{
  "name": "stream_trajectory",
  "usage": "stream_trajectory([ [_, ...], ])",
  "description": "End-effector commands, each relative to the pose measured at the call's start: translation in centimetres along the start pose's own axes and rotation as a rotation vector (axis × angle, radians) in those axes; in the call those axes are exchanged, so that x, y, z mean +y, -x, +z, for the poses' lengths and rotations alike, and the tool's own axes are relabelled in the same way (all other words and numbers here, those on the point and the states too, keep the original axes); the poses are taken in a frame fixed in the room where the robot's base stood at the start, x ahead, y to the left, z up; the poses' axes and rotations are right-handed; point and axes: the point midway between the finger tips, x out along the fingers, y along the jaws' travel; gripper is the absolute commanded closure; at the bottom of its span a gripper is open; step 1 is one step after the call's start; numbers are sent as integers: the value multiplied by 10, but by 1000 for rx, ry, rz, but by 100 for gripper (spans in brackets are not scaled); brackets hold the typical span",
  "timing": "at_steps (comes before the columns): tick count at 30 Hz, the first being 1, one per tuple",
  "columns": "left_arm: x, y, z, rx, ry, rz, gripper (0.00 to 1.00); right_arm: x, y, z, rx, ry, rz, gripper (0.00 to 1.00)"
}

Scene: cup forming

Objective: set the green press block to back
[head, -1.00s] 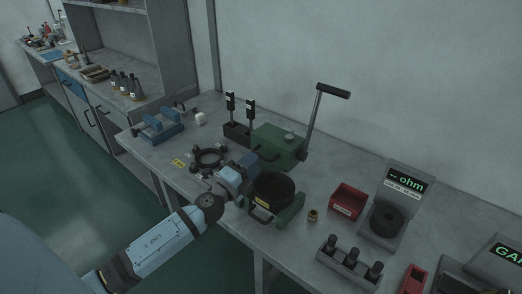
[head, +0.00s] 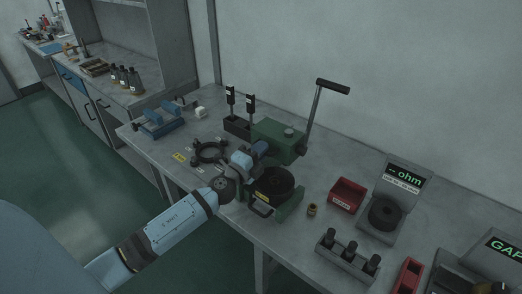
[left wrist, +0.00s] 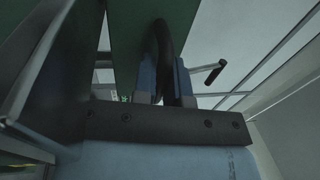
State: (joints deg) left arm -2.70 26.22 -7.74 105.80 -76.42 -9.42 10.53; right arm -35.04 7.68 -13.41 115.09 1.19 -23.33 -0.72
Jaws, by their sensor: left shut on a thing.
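The green press block (head: 279,136) stands at the back of the bench, with a lever arm (head: 315,112) rising at its right side. A black round die (head: 272,184) sits in a lower green base (head: 292,204) in front of it. My left gripper (head: 261,148) is at the front left side of the block. In the left wrist view its two blue-grey fingers (left wrist: 162,84) are shut on a dark curved handle (left wrist: 163,42), with a green surface (left wrist: 128,40) behind. The grip is partly hidden in the head view. My right gripper is out of view.
A black ring stand (head: 209,151) and a blue fixture (head: 158,122) stand left of my gripper. A dark holder with two upright posts (head: 238,126) is behind it. To the right are a small brass part (head: 312,210), a red bin (head: 347,195) and an ohm meter (head: 394,194).

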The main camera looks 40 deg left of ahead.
Motion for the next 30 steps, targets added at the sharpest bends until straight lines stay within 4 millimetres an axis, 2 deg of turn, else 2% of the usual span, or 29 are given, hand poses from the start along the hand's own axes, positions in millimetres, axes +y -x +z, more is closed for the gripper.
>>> stream_trajectory([
  [4,3,-15,0,-2,1,-2,100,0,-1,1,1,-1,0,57],
  [9,9,-50,1,-2,1,-3,100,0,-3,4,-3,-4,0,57],
  [13,12,-69,0,-2,1,-1,100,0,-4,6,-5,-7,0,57],
  [17,14,-76,0,-1,-1,1,100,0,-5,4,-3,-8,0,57],
  [24,12,-76,0,-1,-1,-1,100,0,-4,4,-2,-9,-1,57],
  [25,12,-76,0,-1,-1,-1,85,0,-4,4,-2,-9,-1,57],
  [28,12,-76,0,-1,-1,-1,63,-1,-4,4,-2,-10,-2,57],
  [30,13,-76,0,-1,-1,-1,63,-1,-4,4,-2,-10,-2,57],
])
